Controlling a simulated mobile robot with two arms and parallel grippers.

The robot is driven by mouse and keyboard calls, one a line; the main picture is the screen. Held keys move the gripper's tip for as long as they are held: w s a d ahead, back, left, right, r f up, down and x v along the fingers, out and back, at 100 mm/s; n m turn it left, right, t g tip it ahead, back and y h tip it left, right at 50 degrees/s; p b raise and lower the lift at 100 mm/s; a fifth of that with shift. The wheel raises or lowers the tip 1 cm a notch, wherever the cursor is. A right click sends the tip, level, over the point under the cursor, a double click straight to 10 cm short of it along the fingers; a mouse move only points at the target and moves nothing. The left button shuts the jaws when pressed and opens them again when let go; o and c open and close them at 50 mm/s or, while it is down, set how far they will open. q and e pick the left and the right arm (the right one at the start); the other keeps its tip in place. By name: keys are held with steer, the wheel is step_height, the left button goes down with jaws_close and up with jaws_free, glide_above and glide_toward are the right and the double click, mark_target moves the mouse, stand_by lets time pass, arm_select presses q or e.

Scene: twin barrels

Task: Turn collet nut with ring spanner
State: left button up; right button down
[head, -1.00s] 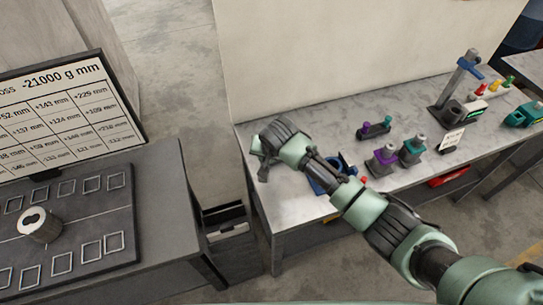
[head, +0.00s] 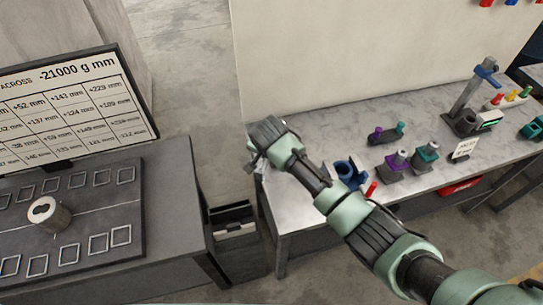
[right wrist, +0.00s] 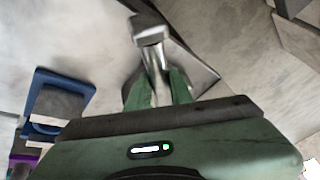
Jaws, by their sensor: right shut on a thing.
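My right gripper (right wrist: 157,88) is shut on a grey metal piece (right wrist: 152,38), seen nearly end-on, so I cannot tell for sure that it is the ring spanner. In the head view this gripper (head: 253,150) hangs over the left end of the metal bench (head: 330,125); its fingertips are small and partly hidden there. A purple holder (head: 393,166) and a teal holder (head: 426,158) stand on the bench, each with a grey metal top. I cannot single out the collet nut. A blue fixture (head: 349,174) stands right of the gripper, partly behind my arm. My left gripper is not in view.
A red handle (head: 371,189) shows beside my forearm. A press-like stand (head: 472,110) is at the bench's right. A dark side table (head: 175,185) with a grey cylinder (head: 48,214) and a number board (head: 75,108) stands left, across a gap with a dark bin (head: 233,225).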

steer(key=shift+w+a+m+h+b, duration=0.25)
steer(key=shift+a+m+b, duration=0.2)
steer(key=shift+a+m, duration=0.1)
steer(key=shift+w+a+m+h+b, duration=0.25)
steer(key=shift+a+m+b, duration=0.15)
steer(key=shift+a+m, duration=0.1)
